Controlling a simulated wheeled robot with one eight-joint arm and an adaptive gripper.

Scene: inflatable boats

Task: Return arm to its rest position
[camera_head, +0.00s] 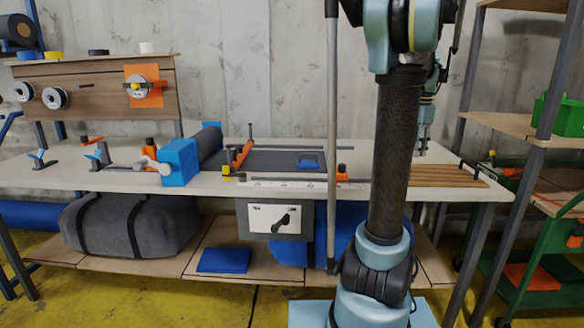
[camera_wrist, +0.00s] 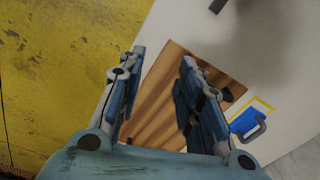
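My arm (camera_head: 392,150) stands upright in the right half of the head view and hides part of the workbench (camera_head: 110,180). My gripper (camera_head: 422,138) shows only partly behind it, pointing down above the right end of the bench. In the wrist view my gripper (camera_wrist: 163,62) has its two fingers spread apart, with nothing held between them. Below and between the fingers is a brown slatted wooden board (camera_wrist: 157,95), which also lies at the right end of the bench in the head view (camera_head: 450,176). I cannot tell the exact height of the fingers above it.
A blue box-shaped tool (camera_head: 180,162) and a dark mat (camera_head: 265,160) are on the bench. A shelf rack (camera_head: 510,122) with a green bin (camera_head: 568,117) stands right. Yellow floor (camera_wrist: 60,60) borders the bench.

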